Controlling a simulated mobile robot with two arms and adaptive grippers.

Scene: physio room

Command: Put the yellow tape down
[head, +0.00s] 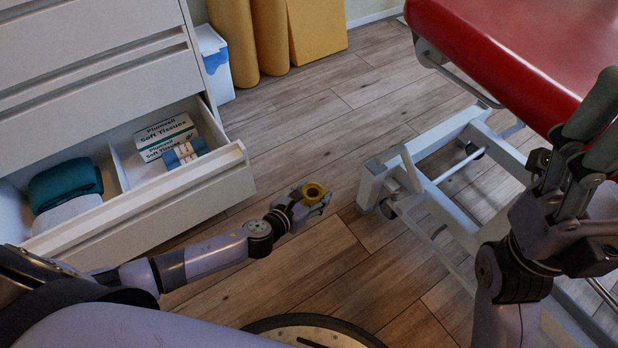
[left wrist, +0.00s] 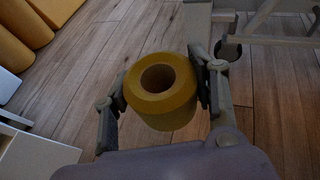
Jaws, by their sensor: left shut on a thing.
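The yellow tape (head: 314,190) is a short roll with a dark hole through its middle. My left gripper (head: 310,198) is shut on it and holds it in the air above the wooden floor, to the right of the open drawer. In the left wrist view the yellow tape (left wrist: 160,90) sits between the two fingers, its hole facing the camera. My right gripper (head: 590,135) is large at the right edge, in front of the red couch. Its fingers are partly cut off, and I cannot tell whether it is open or shut.
An open white drawer (head: 140,208) at the left holds a tissue box (head: 166,135), a teal towel (head: 65,184) and a white cloth. A red padded couch (head: 510,45) on a pale metal frame (head: 440,135) stands at the right. Yellow rolls (head: 268,35) stand at the back. Floor between is clear.

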